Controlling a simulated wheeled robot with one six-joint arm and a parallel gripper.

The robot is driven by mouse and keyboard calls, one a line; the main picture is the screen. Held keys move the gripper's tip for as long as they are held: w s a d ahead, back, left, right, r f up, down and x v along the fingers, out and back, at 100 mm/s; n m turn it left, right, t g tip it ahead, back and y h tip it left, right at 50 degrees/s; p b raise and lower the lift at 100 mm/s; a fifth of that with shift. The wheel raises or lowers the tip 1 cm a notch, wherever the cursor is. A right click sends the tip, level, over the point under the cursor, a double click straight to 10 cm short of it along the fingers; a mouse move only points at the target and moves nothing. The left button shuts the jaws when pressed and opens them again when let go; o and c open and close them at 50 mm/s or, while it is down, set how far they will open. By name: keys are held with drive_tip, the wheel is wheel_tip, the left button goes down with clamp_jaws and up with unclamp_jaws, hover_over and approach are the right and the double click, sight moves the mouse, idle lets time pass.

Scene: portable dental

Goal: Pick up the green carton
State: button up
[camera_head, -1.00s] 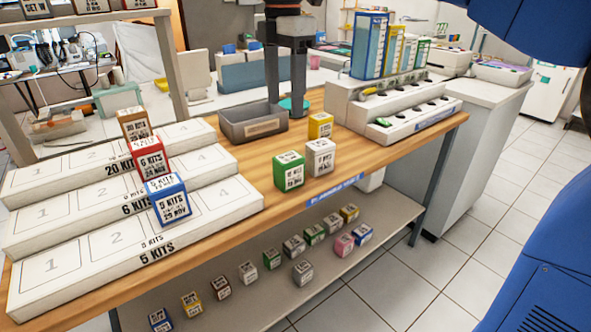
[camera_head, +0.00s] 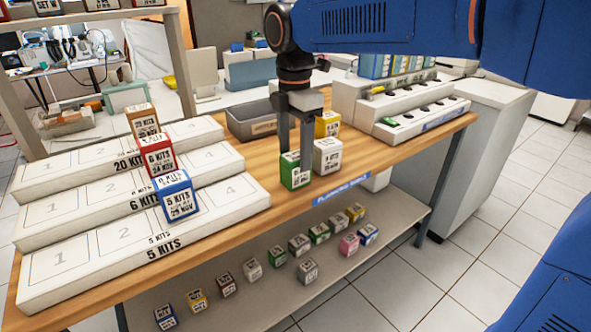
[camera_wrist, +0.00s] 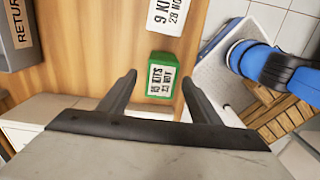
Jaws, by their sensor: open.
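The green carton (camera_head: 290,175) stands upright on the wooden bench top near its front edge, with a white printed label. My gripper (camera_head: 296,158) points down at it with its fingers apart. In the head view one finger covers part of the carton. In the wrist view the green carton (camera_wrist: 161,77) shows between the two spread fingertips (camera_wrist: 157,80). The jaws are not closed on it. How far down its sides the fingers reach is hard to tell.
A white carton (camera_head: 328,156) stands close to the right of the green one, and a yellow carton (camera_head: 328,120) is behind. A grey bin (camera_head: 240,122) sits at the back. A stepped white rack (camera_head: 100,255) with cartons is left. More small cartons stand on the lower shelf (camera_head: 400,222).

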sight(295, 156)
drive_tip(key=shift+d+f, duration=0.1)
drive_tip(key=shift+f, duration=1.7)
drive_tip(key=c, duration=1.1)
drive_tip(key=shift+c, duration=0.2)
